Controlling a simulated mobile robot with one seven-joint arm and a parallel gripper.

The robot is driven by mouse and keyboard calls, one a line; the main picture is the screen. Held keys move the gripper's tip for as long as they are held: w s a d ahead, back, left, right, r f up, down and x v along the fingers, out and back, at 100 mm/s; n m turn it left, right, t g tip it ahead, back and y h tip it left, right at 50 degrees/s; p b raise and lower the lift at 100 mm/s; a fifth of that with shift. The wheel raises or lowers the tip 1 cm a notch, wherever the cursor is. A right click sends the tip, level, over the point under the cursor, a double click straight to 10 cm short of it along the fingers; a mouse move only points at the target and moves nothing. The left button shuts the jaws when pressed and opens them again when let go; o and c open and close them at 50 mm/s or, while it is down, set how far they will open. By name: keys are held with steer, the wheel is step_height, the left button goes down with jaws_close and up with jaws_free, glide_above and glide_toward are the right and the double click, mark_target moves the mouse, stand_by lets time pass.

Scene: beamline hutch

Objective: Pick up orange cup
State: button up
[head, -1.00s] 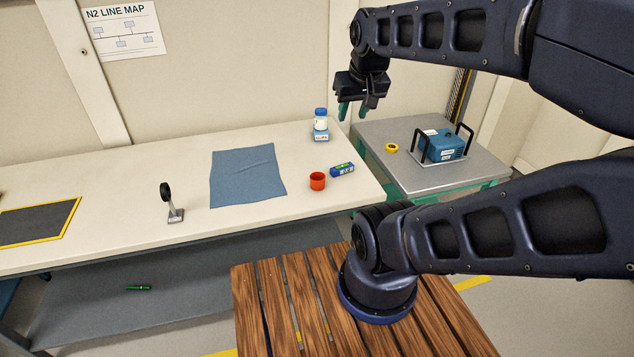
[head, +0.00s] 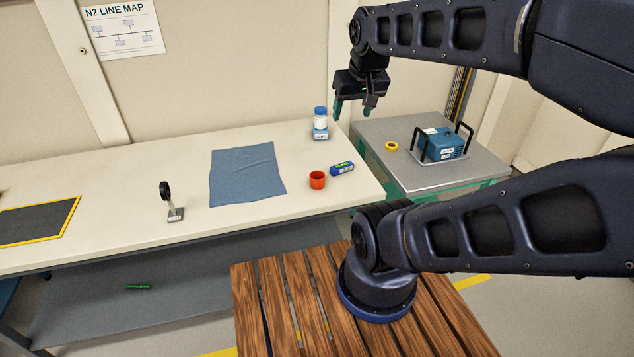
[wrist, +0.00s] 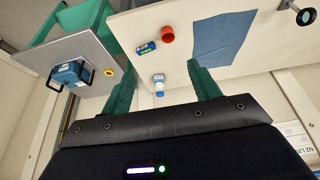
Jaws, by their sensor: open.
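The orange cup (head: 317,180) stands upright on the white bench near its front right part. It also shows in the wrist view (wrist: 167,34), beyond the fingers and nearer the top of the picture. My gripper (head: 353,110) hangs in the air above the back right of the bench, higher than the cup and apart from it. In the wrist view its two green fingers (wrist: 160,88) are spread wide with nothing held between them.
A blue-and-green box (head: 342,168) lies just right of the cup. A blue-capped bottle (head: 320,118) stands behind. A grey side table (head: 420,178) holds a blue case (head: 441,145) and yellow ring (head: 391,147).

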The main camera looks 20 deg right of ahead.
steer(key=shift+o, duration=1.3)
steer(key=n+g+h, duration=0.2)
steer(key=n+g, duration=0.3)
steer(key=n, duration=1.2)
glide_above(317, 178)
steer(key=s+a, duration=0.2)
step_height(317, 178, down, 29)
steer(key=shift+s+d+f, duration=0.1)
steer(key=shift+d+f, duration=0.15)
steer(key=shift+f, duration=1.35)
steer(key=shift+d+f, duration=0.2)
steer(key=shift+f, duration=1.35)
steer(key=shift+s+d+f, duration=0.1)
steer(key=shift+d+f, duration=0.15)
steer(key=shift+f, duration=1.35)
steer(key=c, duration=1.1)
